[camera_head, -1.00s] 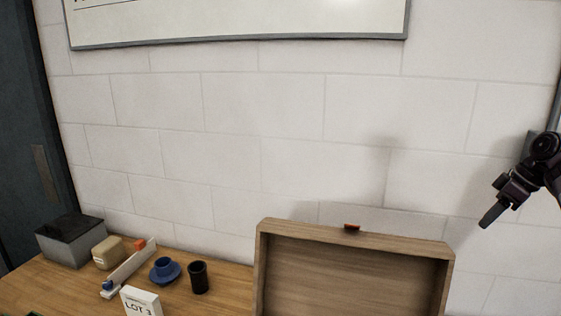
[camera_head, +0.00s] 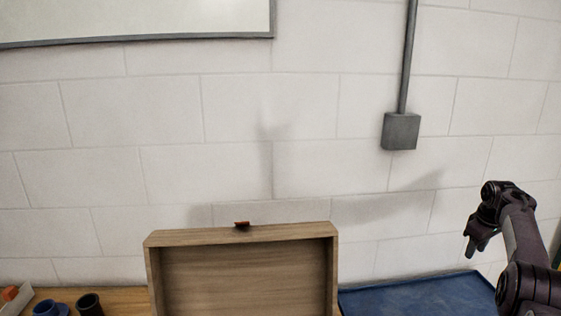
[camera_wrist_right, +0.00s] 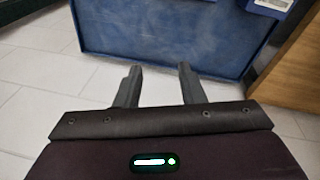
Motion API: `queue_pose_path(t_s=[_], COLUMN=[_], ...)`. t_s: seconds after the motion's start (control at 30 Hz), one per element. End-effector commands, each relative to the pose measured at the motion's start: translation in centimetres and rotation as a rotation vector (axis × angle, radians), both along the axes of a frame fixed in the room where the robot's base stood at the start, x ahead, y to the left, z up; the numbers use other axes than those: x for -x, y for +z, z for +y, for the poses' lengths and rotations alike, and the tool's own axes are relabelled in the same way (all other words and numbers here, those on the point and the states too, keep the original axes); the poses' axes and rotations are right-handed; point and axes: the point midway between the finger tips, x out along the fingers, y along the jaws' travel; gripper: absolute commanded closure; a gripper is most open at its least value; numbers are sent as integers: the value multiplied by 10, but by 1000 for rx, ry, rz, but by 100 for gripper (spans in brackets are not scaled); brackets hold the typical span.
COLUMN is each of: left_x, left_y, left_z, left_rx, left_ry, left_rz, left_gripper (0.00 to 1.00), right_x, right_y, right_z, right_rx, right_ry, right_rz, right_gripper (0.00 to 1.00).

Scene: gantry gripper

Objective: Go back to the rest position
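My right gripper (camera_head: 470,250) is at the right of the head view, raised in front of the wall, with its fingers pointing down. In the right wrist view its two fingers (camera_wrist_right: 160,75) stand apart with nothing between them. Beyond the fingers there is tiled floor and a blue panel (camera_wrist_right: 165,45). My left gripper is not in any view.
A wooden case (camera_head: 240,237) stands with its lid up on the table. A blue surface (camera_head: 420,298) lies right of it. A dark cup (camera_head: 89,305) and a blue part (camera_head: 48,309) are at the lower left. A grey box (camera_head: 400,131) is on the wall.

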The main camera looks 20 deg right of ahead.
Motion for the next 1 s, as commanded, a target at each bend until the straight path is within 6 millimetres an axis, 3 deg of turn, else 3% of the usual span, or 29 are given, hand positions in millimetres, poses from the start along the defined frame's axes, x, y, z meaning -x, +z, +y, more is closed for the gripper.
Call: queue_pose_path(t_s=[0.03,0.2,0.47,0.7,1.0], left_x=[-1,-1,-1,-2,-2], left_y=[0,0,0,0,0], left_z=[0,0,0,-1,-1], left_rx=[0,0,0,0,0], left_ry=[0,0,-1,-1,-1], left_rz=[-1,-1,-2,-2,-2], left_gripper=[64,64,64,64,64], right_x=[13,56,131,200,276], right_y=[-27,-99,-192,-262,-318], right_z=[-11,-48,-80,-75,-48], right_rx=[61,298,616,744,726], right_ry=[-30,-94,12,231,445], right_rz=[46,141,214,213,193], right_gripper=[64,64,64,64,64])
